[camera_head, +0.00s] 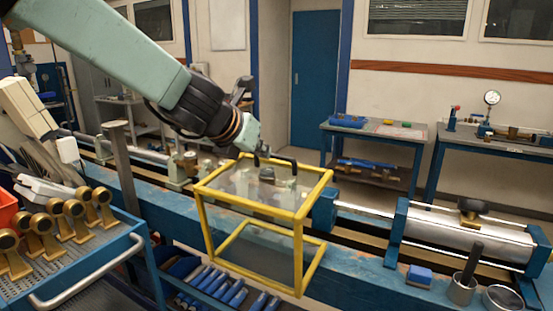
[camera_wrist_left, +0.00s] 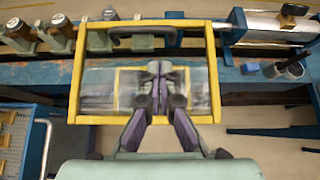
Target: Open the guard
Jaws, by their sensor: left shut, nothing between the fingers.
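The guard (camera_head: 302,222) is a yellow-framed box with clear panels, standing closed over the bench rail. In the left wrist view its yellow frame (camera_wrist_left: 75,85) surrounds the clear panel. A dark handle (camera_wrist_left: 142,32) runs along the far edge of the guard's top. My left gripper (camera_head: 262,151) is at the guard's top, close to the handle. In the left wrist view its fingers (camera_wrist_left: 160,72) are together and empty, in front of the clear panel and on the near side of the handle. I cannot tell whether they touch the guard. My right gripper is not in view.
A blue cart (camera_head: 95,270) with several brass meters stands at the left. The blue bench (camera_head: 350,285) runs across, with a clamp cylinder (camera_head: 465,232), a blue block (camera_head: 419,275) and cups (camera_head: 462,288) at the right. Blue-handled tools (camera_head: 225,288) lie below the guard.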

